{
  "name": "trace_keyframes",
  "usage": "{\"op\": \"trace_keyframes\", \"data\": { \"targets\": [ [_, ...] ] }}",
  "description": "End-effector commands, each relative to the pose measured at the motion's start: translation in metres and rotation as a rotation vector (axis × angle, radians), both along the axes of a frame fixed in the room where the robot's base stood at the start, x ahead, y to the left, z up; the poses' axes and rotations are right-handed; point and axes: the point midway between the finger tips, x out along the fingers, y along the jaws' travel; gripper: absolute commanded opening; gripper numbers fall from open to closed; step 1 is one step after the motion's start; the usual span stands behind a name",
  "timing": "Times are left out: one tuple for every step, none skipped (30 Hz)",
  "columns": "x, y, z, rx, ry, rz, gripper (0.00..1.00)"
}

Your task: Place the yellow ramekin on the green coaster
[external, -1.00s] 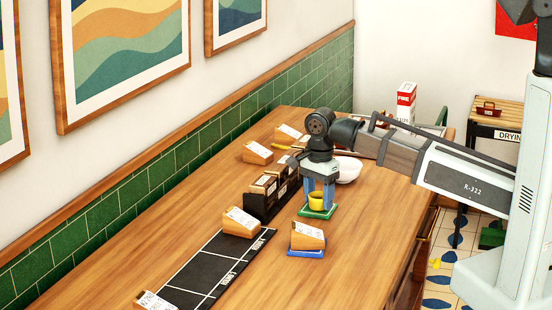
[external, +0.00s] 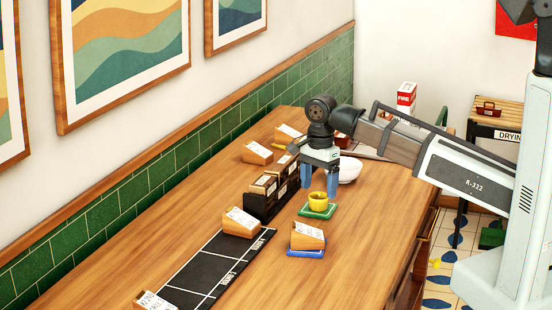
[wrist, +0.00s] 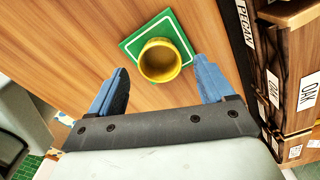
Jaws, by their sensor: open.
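The yellow ramekin (external: 318,200) stands upright on the green coaster (external: 316,212) on the wooden counter. In the wrist view the ramekin (wrist: 160,62) sits on the green coaster (wrist: 134,44), toward its lower part, with the coaster's white-lined corners showing around it. My gripper (external: 320,196) is open, its blue fingers apart and holding nothing. In the wrist view my gripper (wrist: 160,76) has one finger on each side, clear of the ramekin. The fingers appear raised above and behind the ramekin.
The counter's right side is clear.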

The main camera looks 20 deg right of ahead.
Motion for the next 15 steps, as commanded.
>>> {"op": "trace_keyframes", "data": {
  "targets": [
    [0.001,0.001,0.009,0.000,-0.001,0.000,0.81],
    [0.001,0.001,0.014,0.002,-0.001,0.000,0.81],
    [0.001,0.001,0.021,0.002,-0.001,0.000,0.81],
    [0.001,0.001,0.026,0.001,-0.002,0.000,0.81],
    [0.001,0.001,0.030,0.000,-0.001,0.000,0.81],
    [0.001,0.001,0.037,0.002,-0.001,0.000,0.81],
    [0.001,0.001,0.041,0.002,-0.001,0.000,0.81],
    [0.001,0.001,0.046,0.000,-0.001,0.000,0.81],
    [0.001,0.001,0.051,0.000,-0.001,0.000,0.81],
    [0.001,0.001,0.055,0.000,-0.001,0.000,0.81],
    [0.001,0.001,0.059,0.002,-0.001,0.000,0.81],
    [0.001,0.000,0.064,0.000,-0.001,0.000,0.81],
    [0.001,0.000,0.067,0.000,0.000,0.000,0.81],
    [0.001,0.000,0.070,0.000,0.000,0.000,0.81],
    [0.001,0.000,0.074,0.000,0.000,0.000,0.81]
  ]
}}
